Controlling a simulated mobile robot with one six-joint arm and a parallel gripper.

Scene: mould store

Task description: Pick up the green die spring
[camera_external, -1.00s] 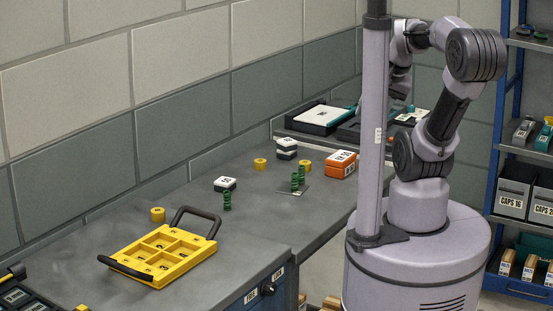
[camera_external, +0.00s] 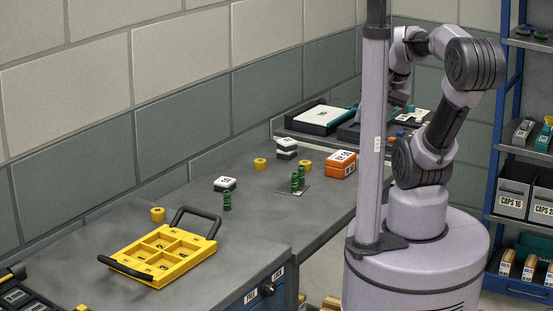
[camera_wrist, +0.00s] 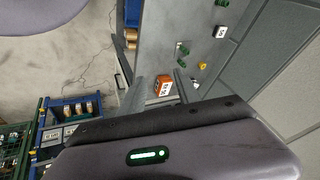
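A green die spring (camera_external: 227,200) stands upright alone on the grey bench, in front of a black-and-white block. Two more green springs (camera_external: 298,179) stand close together on a small flat plate further along the bench. In the wrist view the pair (camera_wrist: 183,49) shows beyond the orange box, and a green piece (camera_wrist: 220,3) is at the top edge. My gripper (camera_wrist: 160,76) shows two separated grey fingers with nothing held between them. In the external view my gripper is partly hidden behind my column, above the far bench end and well away from the springs.
An orange box (camera_external: 341,164), black-and-white blocks (camera_external: 225,184) and yellow rings (camera_external: 260,164) stand around the springs. A yellow handled tray (camera_external: 180,262) lies nearer. Dark trays (camera_external: 320,118) sit at the back. A blue shelf rack (camera_external: 500,150) stands at the right.

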